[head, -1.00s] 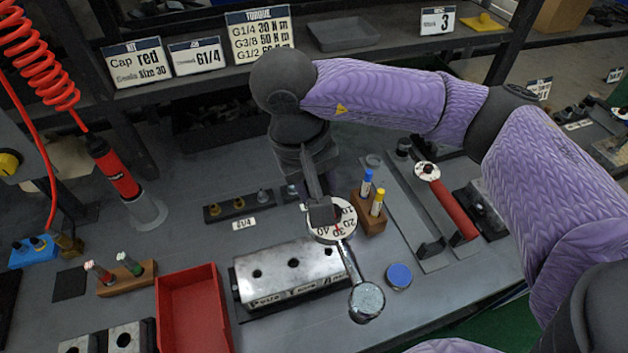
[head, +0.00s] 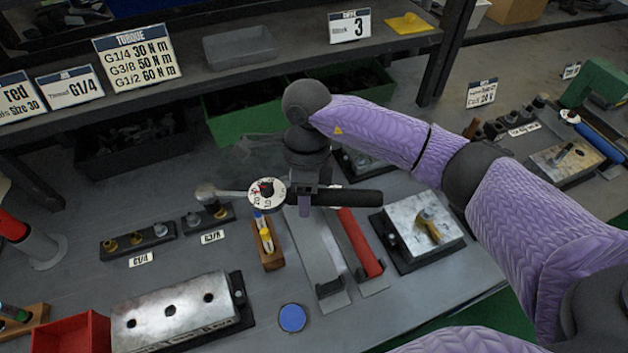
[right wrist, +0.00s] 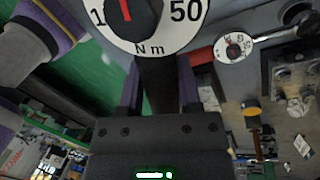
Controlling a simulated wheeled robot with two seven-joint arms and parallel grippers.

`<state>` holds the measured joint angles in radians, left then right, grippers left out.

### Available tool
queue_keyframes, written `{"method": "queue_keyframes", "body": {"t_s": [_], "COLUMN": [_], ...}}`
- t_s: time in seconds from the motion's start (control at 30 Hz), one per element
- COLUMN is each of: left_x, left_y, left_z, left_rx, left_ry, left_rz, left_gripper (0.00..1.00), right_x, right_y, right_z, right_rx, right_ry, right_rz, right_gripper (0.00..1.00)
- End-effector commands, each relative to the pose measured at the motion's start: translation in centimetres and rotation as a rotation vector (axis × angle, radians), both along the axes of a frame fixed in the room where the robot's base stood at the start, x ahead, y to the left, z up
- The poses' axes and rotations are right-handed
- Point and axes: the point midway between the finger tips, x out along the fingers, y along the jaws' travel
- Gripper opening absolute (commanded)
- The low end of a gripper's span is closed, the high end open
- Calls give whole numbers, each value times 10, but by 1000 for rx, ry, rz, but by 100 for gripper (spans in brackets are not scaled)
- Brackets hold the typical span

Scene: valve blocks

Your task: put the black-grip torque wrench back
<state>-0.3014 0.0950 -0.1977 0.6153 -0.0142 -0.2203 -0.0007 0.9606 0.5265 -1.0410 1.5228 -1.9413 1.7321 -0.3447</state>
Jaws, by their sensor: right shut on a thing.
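The black-grip torque wrench (head: 350,197) is held level above the bench, its ratchet head to the left, white dial in the middle and black grip to the right. My right gripper (head: 305,198) is shut on it beside the dial; in the right wrist view its fingers (right wrist: 160,88) close around the black shaft below the large dial (right wrist: 150,22). An empty grey rest (head: 318,262) with a dark hook lies below. The red-grip torque wrench (head: 360,242) lies in the rest to its right; its dial shows in the right wrist view (right wrist: 235,47). My left gripper is out of view.
A wooden holder (head: 270,255) with blue and yellow markers stands just left of the empty rest. A metal block with a brass fitting (head: 428,228) is to the right. A blue cap (head: 292,318) and a drilled valve block (head: 175,308) lie in front. A green bin (head: 240,115) is behind.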

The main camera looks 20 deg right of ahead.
Motion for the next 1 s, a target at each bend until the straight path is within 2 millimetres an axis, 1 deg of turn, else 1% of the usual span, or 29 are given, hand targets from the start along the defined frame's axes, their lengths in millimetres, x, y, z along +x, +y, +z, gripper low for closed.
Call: {"method": "queue_keyframes", "body": {"t_s": [0.2,0.3,0.43,0.5,0.6,0.87,1.0], "left_x": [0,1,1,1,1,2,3], "left_y": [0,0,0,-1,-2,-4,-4], "left_z": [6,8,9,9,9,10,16], "left_rx": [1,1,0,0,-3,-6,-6], "left_ry": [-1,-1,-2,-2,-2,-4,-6], "left_rz": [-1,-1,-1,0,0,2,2], "left_gripper": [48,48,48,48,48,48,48], "right_x": [2,2,2,3,3,3,-1], "right_y": [2,2,1,1,1,1,0], "right_z": [-26,-38,-48,-50,-52,-52,-50], "right_rx": [0,0,0,0,0,0,7], "right_ry": [2,1,-1,-1,-3,-2,-4], "right_rz": [-591,-838,-1058,-1122,-1159,-1160,-1160], "right_gripper": [0,0,0,0,0,0,0]}}
